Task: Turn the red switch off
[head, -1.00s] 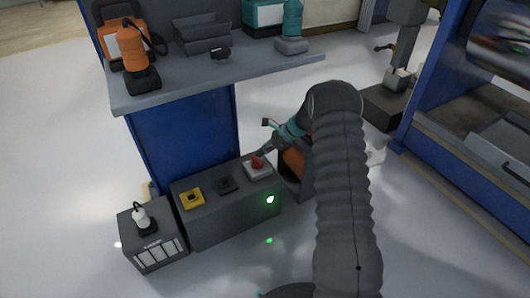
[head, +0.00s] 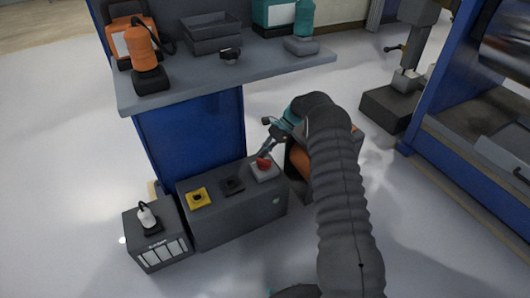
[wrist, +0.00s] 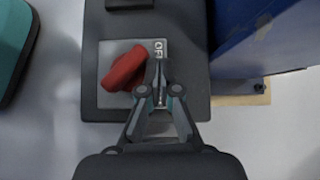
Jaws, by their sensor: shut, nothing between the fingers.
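The red switch (head: 263,163) is a rotary knob on a grey square plate at the right end of a dark control box (head: 232,222). In the wrist view the red knob (wrist: 124,68) lies at a slant, left of my fingertips. Lettering beginning "OF" shows on the plate beside it, partly hidden by my fingers. My gripper (wrist: 160,68) is shut and empty, with its tips over the plate right beside the knob. I cannot tell whether they touch it. In the head view my gripper (head: 264,153) is small and close behind the knob. The box's front lamp (head: 276,201) looks unlit.
A yellow-based button (head: 199,198) and a black switch (head: 233,186) sit on the same box. A smaller box with a white-topped control (head: 147,217) stands at left. A grey shelf (head: 230,73) with tools overhangs behind, on a blue panel (head: 192,135).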

